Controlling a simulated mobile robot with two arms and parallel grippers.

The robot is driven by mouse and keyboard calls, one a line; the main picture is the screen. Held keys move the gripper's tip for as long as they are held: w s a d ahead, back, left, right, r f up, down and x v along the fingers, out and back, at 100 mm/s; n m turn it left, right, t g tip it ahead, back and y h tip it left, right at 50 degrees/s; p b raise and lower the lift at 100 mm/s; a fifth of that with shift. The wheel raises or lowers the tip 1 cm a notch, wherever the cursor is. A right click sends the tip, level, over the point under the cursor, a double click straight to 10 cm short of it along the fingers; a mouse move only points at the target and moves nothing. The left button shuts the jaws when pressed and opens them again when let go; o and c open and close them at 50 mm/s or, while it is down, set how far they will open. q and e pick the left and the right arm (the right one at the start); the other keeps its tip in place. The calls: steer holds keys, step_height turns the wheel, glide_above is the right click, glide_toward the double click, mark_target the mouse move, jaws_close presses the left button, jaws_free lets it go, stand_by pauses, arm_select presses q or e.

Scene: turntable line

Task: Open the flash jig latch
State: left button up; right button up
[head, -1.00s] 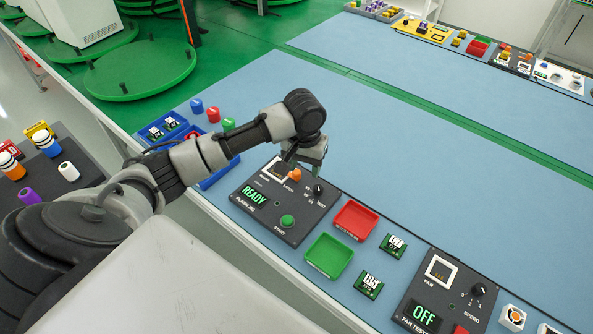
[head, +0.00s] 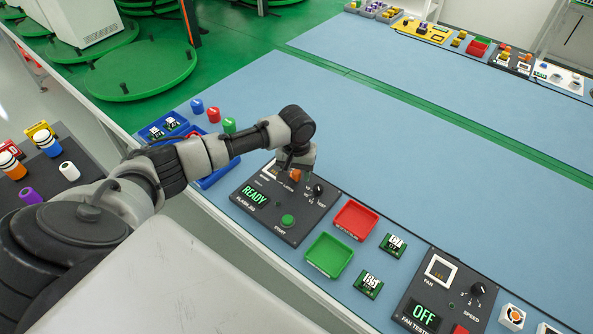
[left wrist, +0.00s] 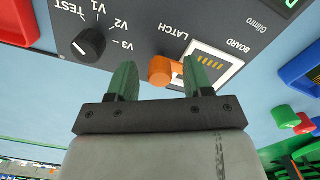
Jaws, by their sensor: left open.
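The flash jig (head: 262,222) is a dark panel near the table's front edge, with a lit READY display (head: 255,196) and a green START button (head: 287,221). Its orange latch (head: 295,175) sits beside the BOARD socket, just under my left gripper (head: 294,168) in the head view. In the left wrist view, the orange latch (left wrist: 163,71) shows between the two green fingers of my open left gripper (left wrist: 160,76). I cannot tell whether either finger touches it. The BOARD socket (left wrist: 219,60) shows gold contacts and is partly hidden by a finger. My right gripper is not in view.
A black TEST knob (left wrist: 89,43) stands close to the latch. Red (head: 356,220) and green (head: 329,255) trays and two small boards lie right of the jig. A blue tray (head: 218,177) stands left of it.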

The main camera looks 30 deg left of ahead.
arm_select(q)
steer(key=shift+f, duration=0.1)
steer(key=c, duration=0.9)
steer(key=shift+c, duration=0.2)
